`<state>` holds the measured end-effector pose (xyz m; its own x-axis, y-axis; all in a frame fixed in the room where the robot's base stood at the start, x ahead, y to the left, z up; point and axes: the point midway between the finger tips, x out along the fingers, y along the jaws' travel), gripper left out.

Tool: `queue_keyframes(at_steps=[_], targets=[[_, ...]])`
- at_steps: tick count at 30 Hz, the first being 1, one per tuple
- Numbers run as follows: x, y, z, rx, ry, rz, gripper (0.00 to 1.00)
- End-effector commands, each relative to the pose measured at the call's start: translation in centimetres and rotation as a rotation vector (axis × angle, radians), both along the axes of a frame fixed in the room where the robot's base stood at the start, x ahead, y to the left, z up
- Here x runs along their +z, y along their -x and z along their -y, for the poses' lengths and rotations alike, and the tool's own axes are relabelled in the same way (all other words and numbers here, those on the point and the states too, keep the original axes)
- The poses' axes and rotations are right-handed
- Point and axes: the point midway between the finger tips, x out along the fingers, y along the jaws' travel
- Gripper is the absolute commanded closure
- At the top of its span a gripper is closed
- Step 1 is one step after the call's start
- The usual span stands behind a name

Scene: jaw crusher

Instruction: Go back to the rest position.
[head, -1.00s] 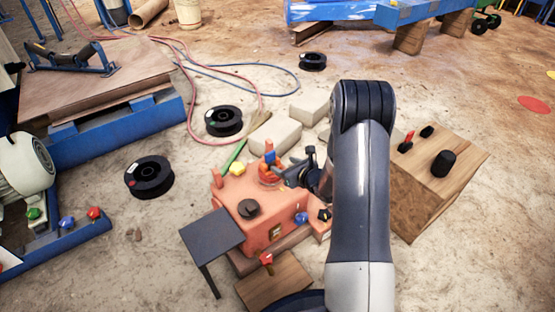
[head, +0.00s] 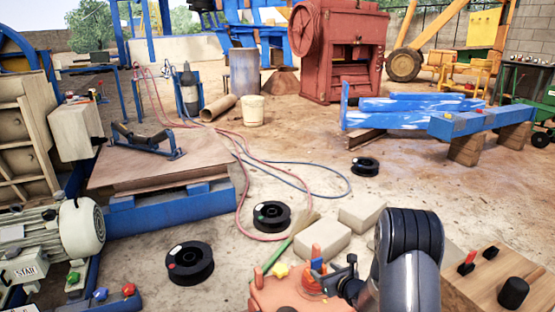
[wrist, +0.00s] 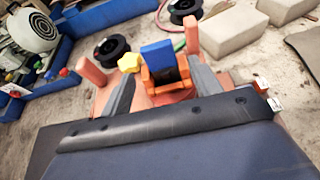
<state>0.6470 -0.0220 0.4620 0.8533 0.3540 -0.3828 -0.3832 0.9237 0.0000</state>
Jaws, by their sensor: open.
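My gripper (head: 343,279) is open, at the lower middle of the head view, just right of a blue-and-orange upright piece (head: 317,268). In the wrist view its two grey fingers stand apart, with that upright piece (wrist: 160,62) showing between them. I see no object held; whether the fingers touch the piece I cannot tell. The piece stands on an orange housing (head: 285,294), cut off by the bottom edge of the head view. A yellow knob (head: 280,269) sits beside it and also shows in the wrist view (wrist: 130,61).
A wooden box (head: 465,291) with red and black controls stands right of my arm. Pale blocks (head: 322,240) and black spools (head: 190,263) lie on the ground behind and left. A red hose (head: 238,205) crosses the floor. A red machine (head: 338,50) stands far back.

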Motion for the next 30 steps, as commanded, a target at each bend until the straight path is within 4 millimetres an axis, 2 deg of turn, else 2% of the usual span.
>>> queue_keyframes(at_steps=[3,10,13,18,30], targets=[[-1.2,-2.1,-0.9,0.003,0.000,0.002,0.40],[-3.0,-5.5,-2.3,0.001,0.001,0.002,0.40],[-1.1,-5.4,-2.2,-0.001,0.001,0.001,0.40],[0.1,-5.3,-2.2,-0.001,0.001,-0.001,0.40],[0.3,-5.3,-2.2,-0.001,0.000,0.000,0.40]])
